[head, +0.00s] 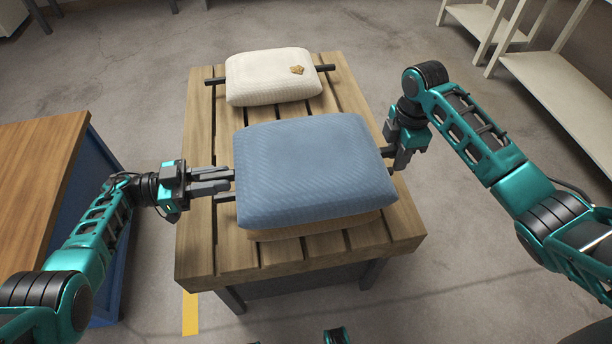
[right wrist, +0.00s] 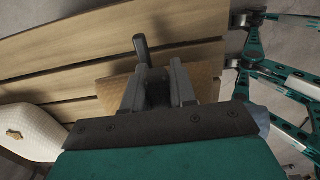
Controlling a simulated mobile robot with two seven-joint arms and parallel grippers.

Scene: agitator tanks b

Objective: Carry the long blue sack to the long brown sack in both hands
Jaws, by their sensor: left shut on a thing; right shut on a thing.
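The long blue sack (head: 310,170) lies level over the long brown sack (head: 315,229), which shows as a tan strip under its front edge and also in the right wrist view (right wrist: 113,92). I cannot tell whether the two sacks touch. My left gripper (head: 228,180) is shut at the blue sack's left end, on its dark end bar. My right gripper (head: 390,155) is shut at the right end; its fingers also show in the right wrist view (right wrist: 158,90). The bar in its grip is mostly hidden.
A slatted wooden table (head: 198,240) carries the sacks. A white sack (head: 270,76) with a small brown patch and dark end bars lies at its far end. A wooden-topped blue bench (head: 40,170) stands left, pale shelves (head: 560,90) right. Bare slats lie between the sacks.

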